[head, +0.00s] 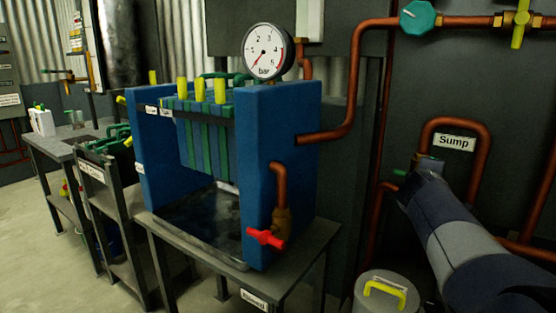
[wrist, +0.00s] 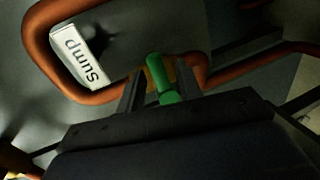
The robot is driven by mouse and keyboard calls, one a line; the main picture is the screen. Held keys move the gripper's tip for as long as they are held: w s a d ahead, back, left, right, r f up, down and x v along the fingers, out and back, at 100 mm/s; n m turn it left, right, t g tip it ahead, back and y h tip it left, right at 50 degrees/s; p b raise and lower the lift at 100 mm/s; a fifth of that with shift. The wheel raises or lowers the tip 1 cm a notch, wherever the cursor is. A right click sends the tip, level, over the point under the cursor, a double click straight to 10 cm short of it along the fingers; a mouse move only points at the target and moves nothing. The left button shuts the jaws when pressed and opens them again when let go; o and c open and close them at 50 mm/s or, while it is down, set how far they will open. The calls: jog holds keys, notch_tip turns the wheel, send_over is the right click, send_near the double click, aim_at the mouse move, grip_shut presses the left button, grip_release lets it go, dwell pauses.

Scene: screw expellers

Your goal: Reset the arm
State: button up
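My arm (head: 465,240) reaches in from the lower right of the head view toward the copper pipe under the "Sump" label. My gripper (wrist: 162,82) shows in the wrist view with its two dark fingers apart. A green valve handle (wrist: 161,77) lies between the fingers, with a gap visible on each side. In the head view the green handle (head: 399,172) sticks out to the left of my arm's end, and the fingers themselves are mostly hidden there.
The Sump pipe (head: 483,150) loops close around my arm's end, beside the Sump label (head: 454,142). A blue filter press (head: 285,150) with a pressure gauge (head: 268,51) and red valve handle (head: 266,238) stands left. A lidded bucket (head: 385,290) stands below.

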jog(key=shift+x, duration=0.9)
jog(key=shift+w+r+n+p, duration=0.15)
jog(key=shift+r+n+p, duration=0.1)
jog(key=shift+n+p, duration=0.1)
jog(key=shift+r+n+h+p, duration=0.25)
jog(key=shift+n+h+p, duration=0.3)
jog(key=shift+n, duration=0.4)
